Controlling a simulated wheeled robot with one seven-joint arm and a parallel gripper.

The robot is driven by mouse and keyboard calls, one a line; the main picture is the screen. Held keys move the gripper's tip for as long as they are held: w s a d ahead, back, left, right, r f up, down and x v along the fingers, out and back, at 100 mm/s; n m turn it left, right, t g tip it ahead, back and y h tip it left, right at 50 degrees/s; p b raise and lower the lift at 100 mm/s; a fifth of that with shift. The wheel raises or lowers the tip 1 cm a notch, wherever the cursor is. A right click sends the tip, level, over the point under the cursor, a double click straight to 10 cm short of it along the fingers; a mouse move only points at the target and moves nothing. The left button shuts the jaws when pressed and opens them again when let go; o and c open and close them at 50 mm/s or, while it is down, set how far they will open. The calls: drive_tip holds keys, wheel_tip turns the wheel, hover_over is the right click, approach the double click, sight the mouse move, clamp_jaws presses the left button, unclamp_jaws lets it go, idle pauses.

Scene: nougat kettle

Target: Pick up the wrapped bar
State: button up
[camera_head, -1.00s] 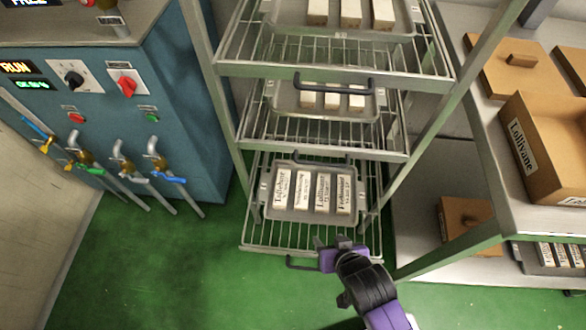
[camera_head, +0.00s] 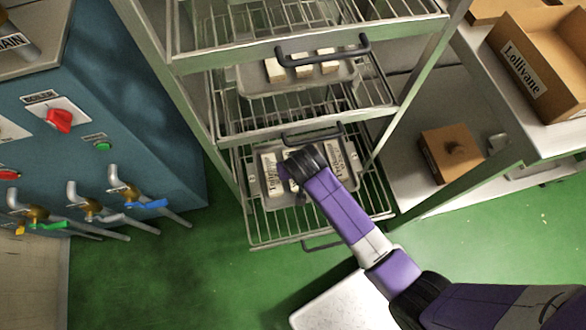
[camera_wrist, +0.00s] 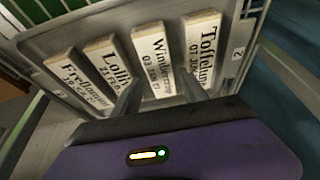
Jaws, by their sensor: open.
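Several wrapped white bars with black print lie side by side in a grey tray (camera_head: 351,160) on the lowest rack shelf. In the wrist view the tray (camera_wrist: 236,68) holds the Toffelune bar (camera_wrist: 203,48) at right, then a bar starting "Winterm" (camera_wrist: 154,52), the Lollivane bar (camera_wrist: 106,57) and a partly readable bar (camera_wrist: 76,84) at left. My gripper (camera_wrist: 159,77) is open and empty, its fingers apart near the lower end of the "Winterm" bar. I cannot tell whether they touch it. In the head view my arm hides some bars.
The rack's upper shelf holds another tray of bars (camera_head: 303,65) above my gripper. Grey handles, one of them the lower handle (camera_head: 312,133), stick out from the shelves. A blue machine (camera_head: 130,110) with valves stands left, a table with a brown box (camera_head: 535,60) right.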

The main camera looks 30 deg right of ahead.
drive_tip(key=x, duration=0.3)
drive_tip(key=shift+f+b, duration=0.2)
drive_tip(key=shift+b, duration=0.15)
drive_tip(key=c, duration=1)
clamp_jaws()
drive_tip(key=shift+r, duration=0.25)
